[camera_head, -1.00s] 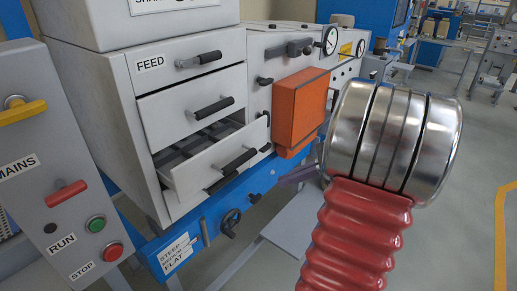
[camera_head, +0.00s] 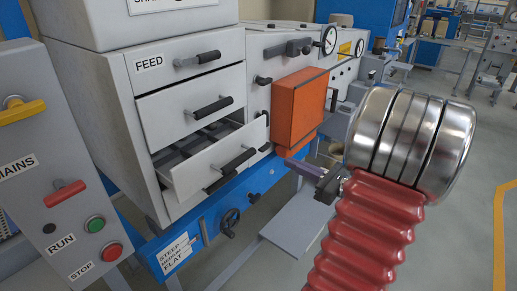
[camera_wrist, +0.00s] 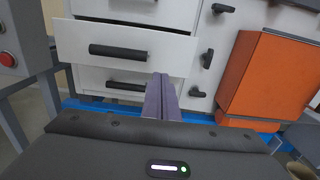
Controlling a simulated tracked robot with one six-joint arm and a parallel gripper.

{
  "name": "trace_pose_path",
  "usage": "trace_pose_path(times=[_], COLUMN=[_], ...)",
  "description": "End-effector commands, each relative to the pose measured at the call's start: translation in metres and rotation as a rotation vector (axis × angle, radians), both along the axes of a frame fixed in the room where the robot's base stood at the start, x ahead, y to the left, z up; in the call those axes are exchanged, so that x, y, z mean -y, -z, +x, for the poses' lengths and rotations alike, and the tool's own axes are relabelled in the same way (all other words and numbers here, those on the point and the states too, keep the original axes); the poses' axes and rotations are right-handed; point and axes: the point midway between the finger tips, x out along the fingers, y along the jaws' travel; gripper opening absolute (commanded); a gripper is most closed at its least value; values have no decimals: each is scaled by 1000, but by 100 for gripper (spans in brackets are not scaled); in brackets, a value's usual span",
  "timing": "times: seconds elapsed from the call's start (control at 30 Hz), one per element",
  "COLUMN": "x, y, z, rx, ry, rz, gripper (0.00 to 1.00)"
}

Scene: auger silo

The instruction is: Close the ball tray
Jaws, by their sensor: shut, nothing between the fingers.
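An open white drawer (camera_head: 205,165), which I take to be the ball tray, sticks out of the white cabinet below two shut drawers. Its inside shows dark divided compartments; I cannot make out balls. It has a black bar handle (camera_head: 237,160). In the wrist view the drawer front (camera_wrist: 75,55) and its handle (camera_wrist: 118,51) are ahead, upper left of the fingers. My gripper (camera_head: 292,162) is shut and empty, to the right of the drawer and apart from it, below the orange box. Its purple-grey fingers (camera_wrist: 161,82) point forward in the wrist view.
The orange box (camera_head: 299,105) juts out right of the drawers. Another black handle (camera_head: 220,182) sits just below the open drawer. A blue rail with a handwheel (camera_head: 230,222) runs beneath. The mains panel (camera_head: 55,170) stands at left. Open floor lies at right.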

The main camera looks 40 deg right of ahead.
Motion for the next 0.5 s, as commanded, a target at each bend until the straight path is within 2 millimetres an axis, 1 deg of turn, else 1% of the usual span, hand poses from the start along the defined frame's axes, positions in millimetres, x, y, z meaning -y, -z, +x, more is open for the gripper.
trace_pose_path(times=[0.13, 0.27, 0.5], x=[0, -2, -5], y=[0, 0, 0], z=[3, 11, 38], rx=[-1, -2, -1], ry=[-1, -4, -5], rz=[0, -1, 0], gripper=[0, 0, 0])
